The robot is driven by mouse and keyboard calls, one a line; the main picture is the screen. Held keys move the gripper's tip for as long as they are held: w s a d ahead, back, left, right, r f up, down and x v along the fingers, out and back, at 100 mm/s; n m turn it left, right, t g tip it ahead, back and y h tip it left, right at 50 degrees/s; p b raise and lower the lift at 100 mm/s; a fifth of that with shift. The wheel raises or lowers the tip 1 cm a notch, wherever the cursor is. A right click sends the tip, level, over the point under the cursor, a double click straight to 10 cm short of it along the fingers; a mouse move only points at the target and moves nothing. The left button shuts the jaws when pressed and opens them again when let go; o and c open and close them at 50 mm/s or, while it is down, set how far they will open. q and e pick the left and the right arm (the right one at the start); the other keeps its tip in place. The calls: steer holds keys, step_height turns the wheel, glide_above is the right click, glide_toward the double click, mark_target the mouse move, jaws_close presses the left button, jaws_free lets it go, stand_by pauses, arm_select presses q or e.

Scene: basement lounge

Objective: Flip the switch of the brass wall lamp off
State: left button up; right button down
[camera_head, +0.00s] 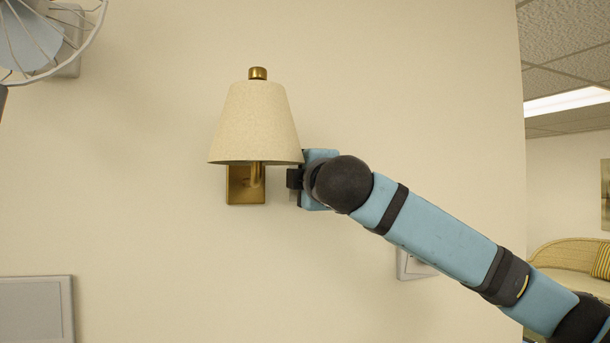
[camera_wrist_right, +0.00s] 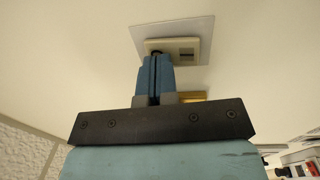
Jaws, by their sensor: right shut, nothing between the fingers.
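The brass wall lamp (camera_head: 255,125) hangs upright on the wall, with a cream shade and a square brass backplate (camera_head: 240,187). My right gripper (camera_head: 295,178) is just right of the lamp, below the shade's right edge, largely hidden by its own wrist. In the right wrist view its blue fingers (camera_wrist_right: 156,65) are shut and empty. Their tips are at or very near a small beige switch (camera_wrist_right: 180,50) on a pale wall plate. I cannot tell whether they touch it or which way it is set. A brass piece (camera_wrist_right: 193,96) shows beside the fingers. My left gripper is not in view.
A white plate (camera_head: 415,264) on the wall is partly behind my right arm. A wire-caged fan (camera_head: 45,35) is at upper left, and a grey panel (camera_head: 35,308) at lower left. The wall ends at right, where a wicker sofa (camera_head: 568,255) stands beyond.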

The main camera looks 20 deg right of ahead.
steer(key=s+f+b, duration=0.1)
steer(key=s+b, duration=0.1)
steer(key=s, duration=1.1)
steer(key=shift+s+d, duration=0.25)
steer(key=shift+s, duration=0.15)
